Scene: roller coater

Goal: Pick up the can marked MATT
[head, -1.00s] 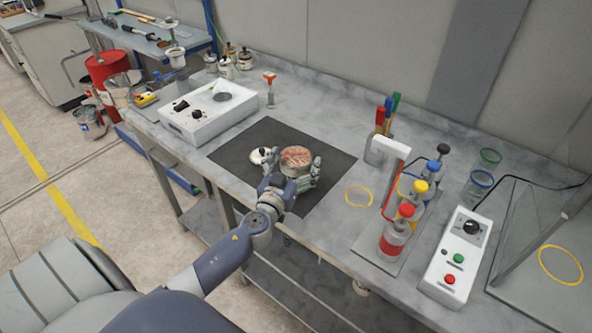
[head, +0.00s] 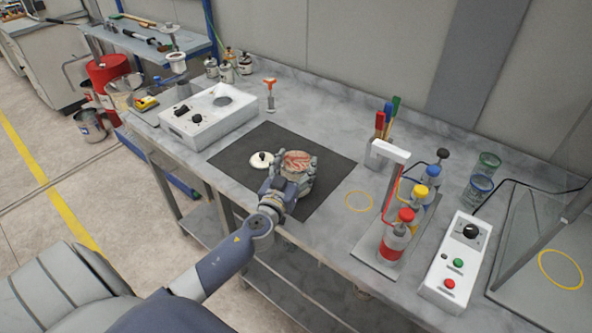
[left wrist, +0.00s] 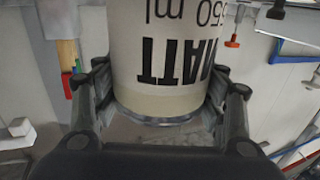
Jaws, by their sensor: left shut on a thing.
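The can marked MATT (left wrist: 170,60) is pale, with bold black lettering that reads upside down in the left wrist view. In the head view the can (head: 296,161) shows a reddish, streaked top over the dark mat (head: 235,150). My left gripper (left wrist: 158,92) is shut on the can, with a finger on each side of its body. In the head view the left gripper (head: 297,176) hides much of the can's side. I cannot tell whether the can's base touches the mat. My right gripper is not in view.
A small white item with a dark knob (head: 261,160) lies on the mat beside the can. A white control box (head: 208,121) stands to the left. Bottles with coloured caps (head: 397,237) and a button box (head: 458,262) stand to the right. Bench around the yellow ring (head: 359,201) is clear.

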